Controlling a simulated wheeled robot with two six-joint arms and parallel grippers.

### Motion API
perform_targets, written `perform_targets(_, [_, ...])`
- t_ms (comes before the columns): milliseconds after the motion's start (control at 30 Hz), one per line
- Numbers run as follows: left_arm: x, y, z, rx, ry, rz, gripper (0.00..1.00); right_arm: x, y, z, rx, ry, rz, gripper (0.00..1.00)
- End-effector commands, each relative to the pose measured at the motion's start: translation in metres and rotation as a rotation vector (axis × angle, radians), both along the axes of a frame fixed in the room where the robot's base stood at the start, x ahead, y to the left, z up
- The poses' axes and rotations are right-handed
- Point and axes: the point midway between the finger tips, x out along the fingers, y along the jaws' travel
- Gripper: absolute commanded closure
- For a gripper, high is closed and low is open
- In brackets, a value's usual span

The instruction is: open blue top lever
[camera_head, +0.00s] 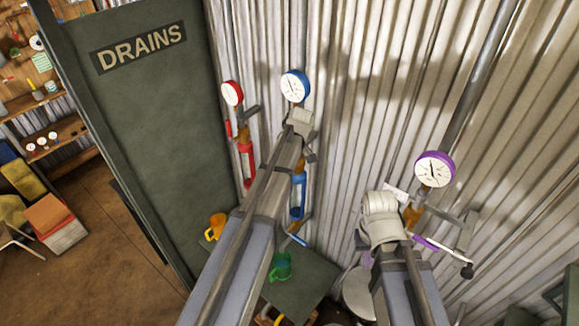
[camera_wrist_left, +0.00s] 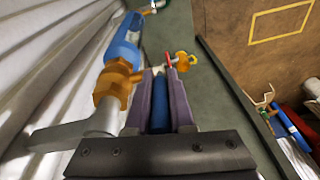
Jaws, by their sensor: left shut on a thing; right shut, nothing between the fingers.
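The blue top lever (camera_wrist_left: 160,102) lies lengthwise between the fingers of my left gripper (camera_wrist_left: 163,85) in the left wrist view; the gripper is shut on it. The lever sits beside an orange fitting (camera_wrist_left: 117,80) on the blue pipe section (camera_wrist_left: 123,40). In the head view the blue gauge (camera_head: 295,86) is just above my left wrist, which hides the lever and most of the gripper. My right gripper (camera_head: 402,195) is near the pipe under the purple gauge (camera_head: 434,169), shut and empty; its fingertips are hard to make out.
A red gauge (camera_head: 232,93) and red pipe stand to the left of the blue line. A dark DRAINS panel (camera_head: 150,130) is further left. A corrugated wall (camera_head: 370,90) is behind the pipes.

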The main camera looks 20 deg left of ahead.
Motion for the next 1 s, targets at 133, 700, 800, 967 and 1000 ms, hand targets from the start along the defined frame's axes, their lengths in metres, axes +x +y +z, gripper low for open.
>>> perform_targets(133, [0.0012,0.001,0.0007,-0.013,0.003,0.0,1.0,0.0,0.0,0.0013,0.0,0.0,-0.001,1.0])
perform_targets(700, [0.001,0.001,0.0006,-0.015,0.004,0.0,0.59,0.0,0.0,0.0013,0.0,0.0,-0.001,1.0])
perform_targets(800, [0.0008,0.0009,0.0005,-0.015,0.004,0.0,0.49,0.0,0.0,0.0012,0.0,0.0,-0.001,1.0])
perform_targets(967, [0.0006,0.0007,0.0004,-0.016,0.005,0.0,0.49,0.0,0.0,0.0012,0.0,0.0,-0.001,1.0])
perform_targets(1000, [0.0006,0.0007,0.0004,-0.016,0.005,0.0,0.49,0.0,0.0,0.0011,0.0,0.0,-0.001,1.0])
